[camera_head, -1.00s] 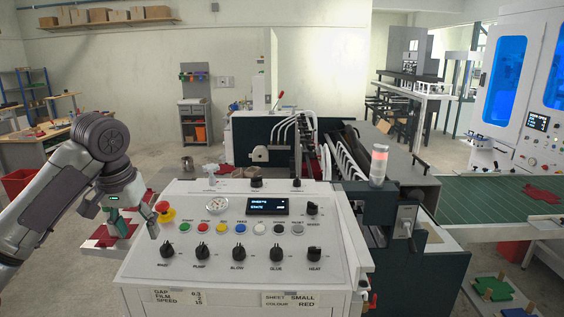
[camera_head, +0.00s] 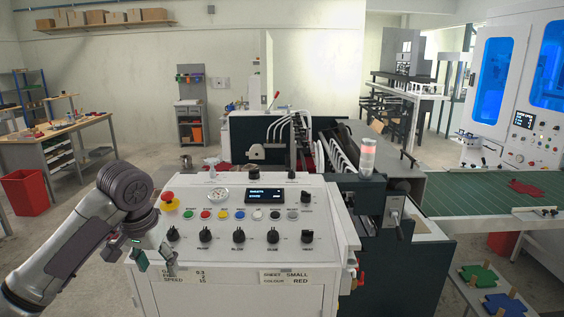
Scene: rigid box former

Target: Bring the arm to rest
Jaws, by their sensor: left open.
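My left arm comes in from the left. Its gripper (camera_head: 155,262) hangs low beside the front left corner of the white control panel (camera_head: 228,220). The fingers are apart and I see nothing between them. I cannot tell whether a finger touches the panel's side. My right gripper is not in view.
The panel carries a red emergency stop button (camera_head: 170,202), several coloured buttons, black knobs and a small display (camera_head: 268,196). A green conveyor (camera_head: 480,200) with a red sheet (camera_head: 526,188) is at right. A workbench (camera_head: 60,145) and red bin (camera_head: 26,192) stand at left on open floor.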

